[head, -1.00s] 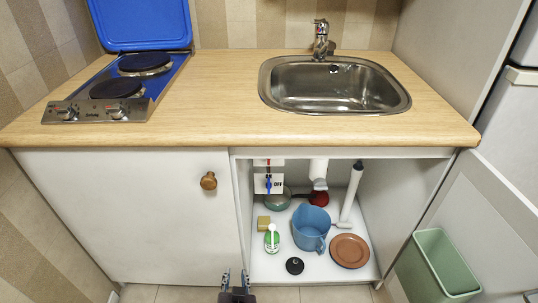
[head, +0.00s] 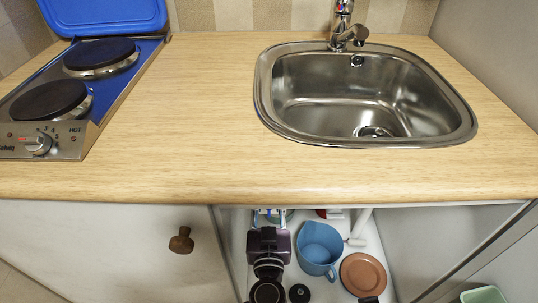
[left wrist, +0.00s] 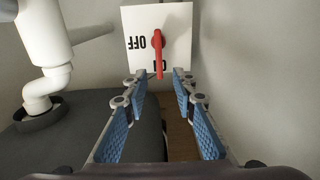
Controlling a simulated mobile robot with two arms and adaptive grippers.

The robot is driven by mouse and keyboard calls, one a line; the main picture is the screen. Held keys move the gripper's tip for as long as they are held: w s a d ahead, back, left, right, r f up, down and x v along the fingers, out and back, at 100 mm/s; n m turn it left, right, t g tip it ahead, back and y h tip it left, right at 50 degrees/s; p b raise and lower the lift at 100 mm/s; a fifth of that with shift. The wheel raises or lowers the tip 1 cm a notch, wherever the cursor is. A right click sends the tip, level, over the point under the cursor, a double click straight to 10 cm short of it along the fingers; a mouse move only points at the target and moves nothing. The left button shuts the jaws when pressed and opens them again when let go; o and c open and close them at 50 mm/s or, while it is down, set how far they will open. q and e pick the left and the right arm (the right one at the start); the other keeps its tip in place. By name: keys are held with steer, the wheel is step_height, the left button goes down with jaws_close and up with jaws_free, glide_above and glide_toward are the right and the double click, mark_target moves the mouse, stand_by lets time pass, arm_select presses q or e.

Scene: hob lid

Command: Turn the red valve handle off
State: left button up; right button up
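The red valve handle (left wrist: 158,52) is on a white plate (left wrist: 180,20) marked OFF and ON, with lettering upside down in the left wrist view. The handle points down in that view, over the ON mark. My left gripper (left wrist: 160,77) is open, its blue-padded fingers either side of the handle's line. The handle's lower end shows between the fingertips; I see no contact. In the head view my left gripper (head: 268,240) is inside the open cabinet and largely hides the valve plates. My right gripper is not clearly in view.
The countertop (head: 200,120) overhangs the cabinet. A white pipe (left wrist: 42,40) stands left of the valve in the left wrist view.

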arm_select(q)
steer(key=w, duration=0.7)
steer(key=shift+w+r, duration=0.2)
steer(key=shift+w, duration=0.2)
arm_select(e)
steer(key=shift+x, duration=1)
steer(key=shift+s, duration=0.1)
arm_select(q)
jaws_close()
